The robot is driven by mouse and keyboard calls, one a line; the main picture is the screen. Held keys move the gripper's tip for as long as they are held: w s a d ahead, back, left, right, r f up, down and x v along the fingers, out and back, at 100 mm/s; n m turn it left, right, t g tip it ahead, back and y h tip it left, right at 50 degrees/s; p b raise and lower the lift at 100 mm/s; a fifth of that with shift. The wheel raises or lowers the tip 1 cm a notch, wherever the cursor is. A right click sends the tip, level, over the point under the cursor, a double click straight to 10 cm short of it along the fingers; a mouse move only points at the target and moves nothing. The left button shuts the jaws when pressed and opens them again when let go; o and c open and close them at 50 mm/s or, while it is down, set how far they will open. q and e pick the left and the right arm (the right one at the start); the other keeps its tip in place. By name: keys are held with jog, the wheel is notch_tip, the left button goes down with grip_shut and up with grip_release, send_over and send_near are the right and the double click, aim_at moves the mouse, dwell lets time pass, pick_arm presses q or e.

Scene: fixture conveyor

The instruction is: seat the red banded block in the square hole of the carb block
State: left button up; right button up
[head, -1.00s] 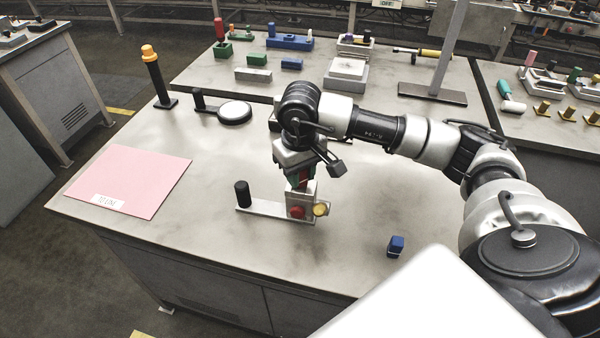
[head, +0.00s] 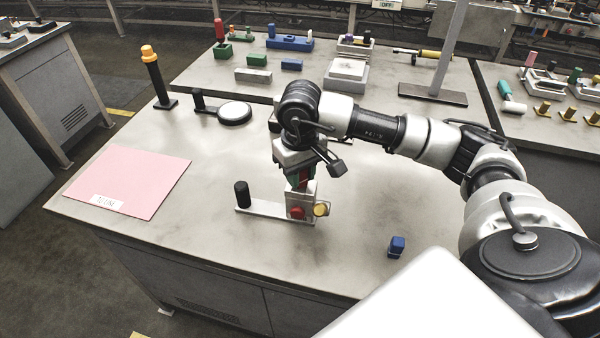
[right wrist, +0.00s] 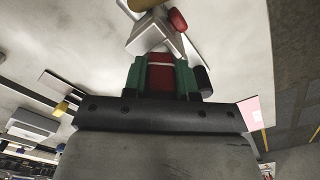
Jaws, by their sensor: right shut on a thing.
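My right gripper (head: 299,177) has green fingers and points down over the silver carb block (head: 309,192), which stands on a metal plate with a black knob at its left end. The gripper is shut on the red banded block (right wrist: 160,77), whose pale band shows between the green fingers in the right wrist view. The carb block (right wrist: 150,36) also shows there, just past the red block. The square hole is hidden, and I cannot tell whether the red block's lower end is inside it or above it. My left gripper is not in view.
A red knob (head: 297,212) and a yellow knob (head: 321,209) stick out of the carb block's front. A small blue block (head: 396,246) lies to the right. A pink sheet (head: 130,181) lies at the left. The table between is clear.

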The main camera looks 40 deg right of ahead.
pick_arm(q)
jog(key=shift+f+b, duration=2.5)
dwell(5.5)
